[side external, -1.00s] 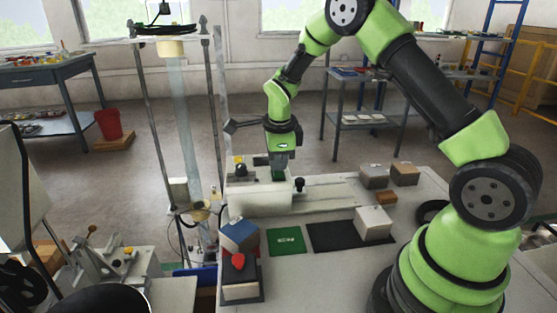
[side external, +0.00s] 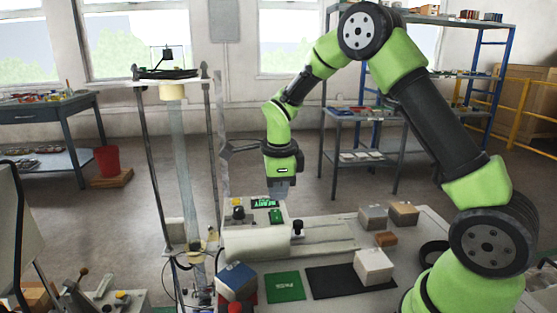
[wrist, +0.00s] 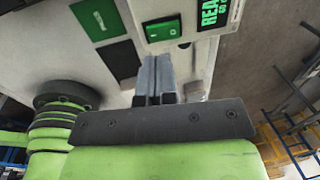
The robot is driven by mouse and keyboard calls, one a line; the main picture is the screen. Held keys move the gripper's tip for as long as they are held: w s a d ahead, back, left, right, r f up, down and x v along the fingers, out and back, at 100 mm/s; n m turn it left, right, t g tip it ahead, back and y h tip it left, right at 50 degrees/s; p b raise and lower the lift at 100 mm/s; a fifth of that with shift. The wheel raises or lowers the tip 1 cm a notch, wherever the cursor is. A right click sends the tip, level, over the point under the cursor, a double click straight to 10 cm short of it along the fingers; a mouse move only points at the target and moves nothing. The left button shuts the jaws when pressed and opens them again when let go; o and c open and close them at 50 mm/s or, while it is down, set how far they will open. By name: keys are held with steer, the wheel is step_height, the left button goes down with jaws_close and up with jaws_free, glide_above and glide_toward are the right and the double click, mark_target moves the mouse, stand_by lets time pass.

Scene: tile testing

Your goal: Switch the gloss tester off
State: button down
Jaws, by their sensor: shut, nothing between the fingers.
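The gloss tester (side external: 250,241) is a pale machine on the table. Its lit display (side external: 265,203) shows bright green text; in the wrist view the display (wrist: 213,12) is cut off, with "REA" readable. A green switch (side external: 276,216) sits below the display; in the wrist view the switch (wrist: 162,29) is a green rocker in a dark frame with a small pale mark. My gripper (side external: 279,196) is shut and empty, pointing down above the switch, apart from it. In the wrist view its fingertips (wrist: 156,58) lie together just below the switch.
A black knob (side external: 298,227) stands on the tester's right. A green card (side external: 285,287), a black mat (side external: 330,281), a white block (side external: 373,267) and grey and tan blocks (side external: 373,217) lie on the table.

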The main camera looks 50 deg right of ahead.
mark_target(276, 212)
step_height(276, 212, up, 9)
steer(key=shift+s+a, duration=0.45)
steer(key=shift+w+d+r, duration=0.15)
steer(key=shift+w+d, duration=0.35)
steer(key=shift+w, duration=0.1)
steer(key=f, duration=0.4)
steer(key=w+d+f, duration=0.1)
steer(key=f, duration=0.9)
steer(key=shift+w+d, duration=0.15)
